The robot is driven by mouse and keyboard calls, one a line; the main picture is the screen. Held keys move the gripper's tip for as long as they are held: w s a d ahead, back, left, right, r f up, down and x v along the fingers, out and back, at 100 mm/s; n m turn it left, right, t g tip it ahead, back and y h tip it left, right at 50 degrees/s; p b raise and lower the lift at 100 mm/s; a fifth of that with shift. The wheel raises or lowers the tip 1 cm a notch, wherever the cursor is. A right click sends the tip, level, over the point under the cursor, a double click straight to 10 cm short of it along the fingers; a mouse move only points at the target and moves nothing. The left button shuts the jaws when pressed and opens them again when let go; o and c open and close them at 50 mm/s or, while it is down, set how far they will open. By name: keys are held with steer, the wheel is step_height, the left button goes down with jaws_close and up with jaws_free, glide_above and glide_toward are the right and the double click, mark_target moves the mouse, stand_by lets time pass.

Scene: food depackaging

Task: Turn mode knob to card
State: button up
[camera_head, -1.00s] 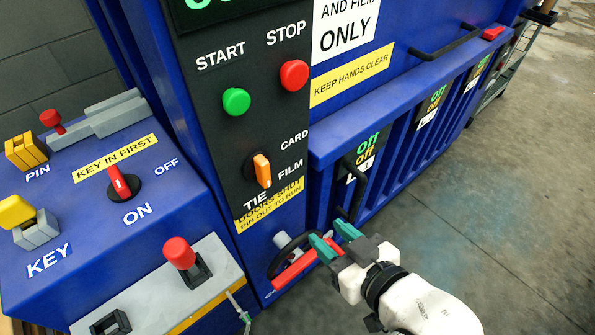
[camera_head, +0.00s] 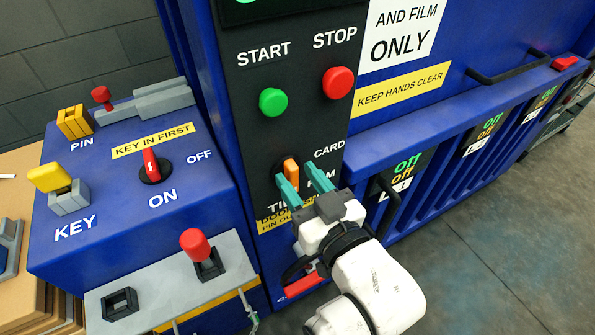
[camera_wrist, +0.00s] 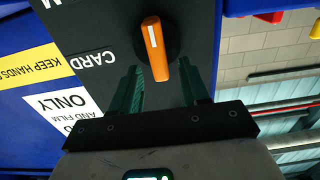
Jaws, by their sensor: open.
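The mode knob (camera_head: 291,172) is an orange handle on a round dark base on the black panel, with the labels CARD (camera_head: 329,148), FILM and TIE beside it. FILM and TIE are partly covered by my gripper. In the wrist view the knob (camera_wrist: 155,48) has a small white mark and stands slightly tilted. Which label it points to, I cannot tell. My gripper (camera_head: 299,178) is open with green fingers, one on each side of the knob in the picture. In the wrist view its fingertips (camera_wrist: 158,66) flank the knob's near end; contact is not clear.
A green START button (camera_head: 273,102) and red STOP button (camera_head: 337,82) are above the knob. A side console with a red key switch (camera_head: 152,165) and red-topped lever (camera_head: 195,243) is at left.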

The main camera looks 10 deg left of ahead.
steer(key=shift+w+a, duration=0.35)
steer(key=shift+w, duration=0.2)
steer(key=shift+c, duration=0.4)
jaws_close()
